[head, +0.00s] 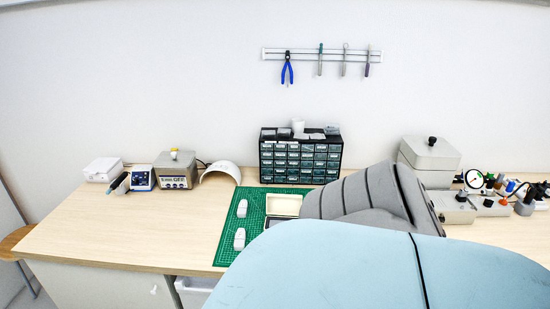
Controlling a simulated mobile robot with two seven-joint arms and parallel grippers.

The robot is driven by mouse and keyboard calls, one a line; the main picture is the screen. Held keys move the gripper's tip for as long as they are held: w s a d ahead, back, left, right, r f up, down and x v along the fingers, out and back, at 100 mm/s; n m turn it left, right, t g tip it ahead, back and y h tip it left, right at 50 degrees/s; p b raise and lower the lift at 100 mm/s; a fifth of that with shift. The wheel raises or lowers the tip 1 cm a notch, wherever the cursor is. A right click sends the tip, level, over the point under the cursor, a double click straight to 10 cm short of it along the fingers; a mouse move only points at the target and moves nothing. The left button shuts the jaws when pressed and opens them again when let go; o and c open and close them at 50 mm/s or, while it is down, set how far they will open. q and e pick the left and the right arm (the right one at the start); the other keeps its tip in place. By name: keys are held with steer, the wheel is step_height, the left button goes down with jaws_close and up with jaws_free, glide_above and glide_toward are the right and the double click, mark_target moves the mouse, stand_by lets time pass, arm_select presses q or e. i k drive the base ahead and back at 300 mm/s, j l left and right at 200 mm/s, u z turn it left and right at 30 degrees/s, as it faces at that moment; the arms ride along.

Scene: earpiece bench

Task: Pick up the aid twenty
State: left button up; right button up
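Two small white rounded objects lie on the green cutting mat (256,198): a far white object (242,208) and a near white object (239,239). No label reading twenty is legible on either, so I cannot tell whether one is the aid twenty. A cream shallow tray (284,205) lies on the mat to their right, partly covered. Neither of my grippers is in view. The lower right of the head view is blocked at close range, hiding much of the mat and bench there.
A dark drawer cabinet (300,158) stands behind the mat. A white arch (222,171), a grey control box (177,170) and a white box (103,169) stand left along the back. A gauge fixture (473,179) is at right. The bench's front left (140,230) is clear.

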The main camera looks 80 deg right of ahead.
mark_target(242, 208)
steer(key=z, duration=2.1)
steer(key=k+l, duration=0.05)
